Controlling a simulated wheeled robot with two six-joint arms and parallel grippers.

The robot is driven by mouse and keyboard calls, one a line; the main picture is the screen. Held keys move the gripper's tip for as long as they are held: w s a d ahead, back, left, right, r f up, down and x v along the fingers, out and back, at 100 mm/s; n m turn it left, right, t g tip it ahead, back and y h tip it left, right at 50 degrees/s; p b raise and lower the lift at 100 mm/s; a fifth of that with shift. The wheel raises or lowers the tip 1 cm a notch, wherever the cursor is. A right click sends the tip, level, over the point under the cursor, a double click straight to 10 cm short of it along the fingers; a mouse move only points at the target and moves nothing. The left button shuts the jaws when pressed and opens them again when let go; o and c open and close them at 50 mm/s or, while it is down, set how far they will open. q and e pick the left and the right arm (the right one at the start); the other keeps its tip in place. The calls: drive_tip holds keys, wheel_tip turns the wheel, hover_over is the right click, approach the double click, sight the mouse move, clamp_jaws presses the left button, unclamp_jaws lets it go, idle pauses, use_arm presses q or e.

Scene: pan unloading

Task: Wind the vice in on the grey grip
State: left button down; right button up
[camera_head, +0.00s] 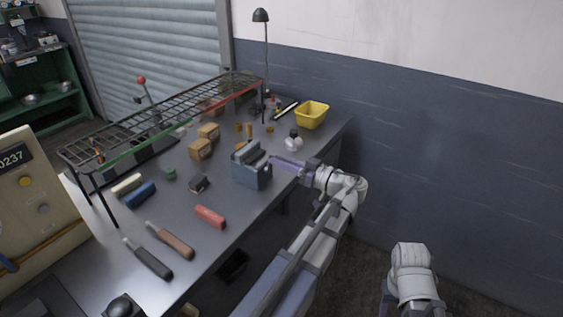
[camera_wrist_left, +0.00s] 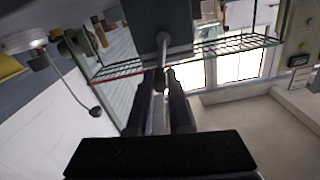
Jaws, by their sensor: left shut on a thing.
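The blue-grey vice (camera_head: 252,176) stands at the right front edge of the bench in the head view. Grey pieces (camera_head: 246,151) show at its top; I cannot tell a grip from the jaws there. My left gripper (camera_head: 279,165) is at the vice's right side. In the left wrist view the vice's underside or end face (camera_wrist_left: 160,18) is above, with a screw rod (camera_wrist_left: 163,44) coming out of it. My left gripper (camera_wrist_left: 161,85) is shut on the vice's handle (camera_wrist_left: 158,80). My right arm shows low at the right; its gripper is out of view.
On the bench lie a dark-handled tool (camera_head: 149,260), a brown-handled tool (camera_head: 170,241), a red block (camera_head: 210,216), a blue block (camera_head: 140,194) and small brown boxes (camera_head: 201,149). A wire rack (camera_head: 165,118) spans the back. A yellow bin (camera_head: 311,114) stands at the far right.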

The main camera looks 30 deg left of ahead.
use_arm(q)
drive_tip(key=m, duration=0.2)
drive_tip(key=w+f+m+b, duration=0.1)
drive_tip(key=m, duration=0.1)
drive_tip(key=shift+w, duration=0.2)
drive_tip(key=m, duration=0.2)
drive_tip(key=w+f+m+b, duration=0.1)
drive_tip(key=m, duration=0.2)
drive_tip(key=shift+d+f, duration=0.1)
drive_tip(key=shift+f, duration=0.1)
drive_tip(key=m, duration=0.1)
drive_tip(key=f+m+b, duration=0.1)
drive_tip(key=m, duration=0.1)
drive_tip(key=f+m+b, duration=0.1)
drive_tip(key=m, duration=0.1)
drive_tip(key=shift+w, duration=0.15)
drive_tip(key=shift+f+m+b, duration=0.3)
drive_tip(key=shift+m+b, duration=0.1)
drive_tip(key=shift+m, duration=0.75)
drive_tip(key=shift+f+m+b, duration=0.3)
drive_tip(key=shift+m+b, duration=0.05)
drive_tip(key=shift+m, duration=0.8)
drive_tip(key=c, duration=0.8)
unclamp_jaws()
drive_tip(key=shift+c, duration=0.2)
